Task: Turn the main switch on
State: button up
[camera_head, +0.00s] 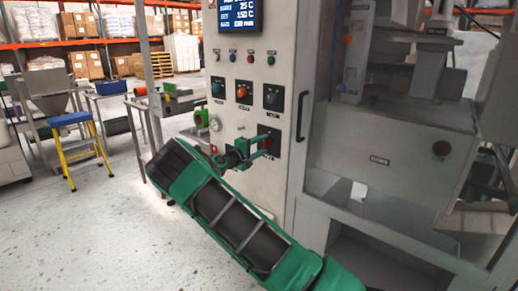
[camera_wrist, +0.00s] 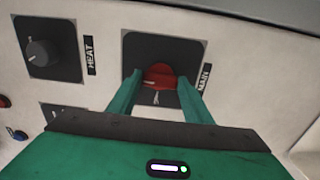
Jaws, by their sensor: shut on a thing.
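The main switch is a red rotary knob (camera_wrist: 160,77) on a dark square plate labelled MAIN, seen in the wrist view. My gripper (camera_wrist: 160,92) reaches it with its two green fingers, one on each side of the knob, and is shut on it. In the head view my gripper (camera_head: 262,146) meets the lower right switch plate (camera_head: 272,132) on the grey cabinet front; the fingers and arm hide part of it. A pale pointer mark shows below the knob's middle in the wrist view.
Beside it is a dark knob labelled HEAT (camera_wrist: 40,52). Above the main switch are three knobs (camera_head: 243,92), a row of small buttons (camera_head: 250,58) and a display (camera_head: 240,14). A door handle (camera_head: 301,116) stands close to the right. Open floor (camera_head: 80,230) lies left.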

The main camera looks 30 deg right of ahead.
jog(key=shift+s+d+f, duration=0.25)
jog(key=o, duration=1.1)
jog(key=shift+c, duration=0.2)
jog(key=shift+w+a+r, duration=0.1)
jog(key=shift+a, duration=0.1)
jog(key=v, duration=1)
jog(key=shift+a, duration=0.25)
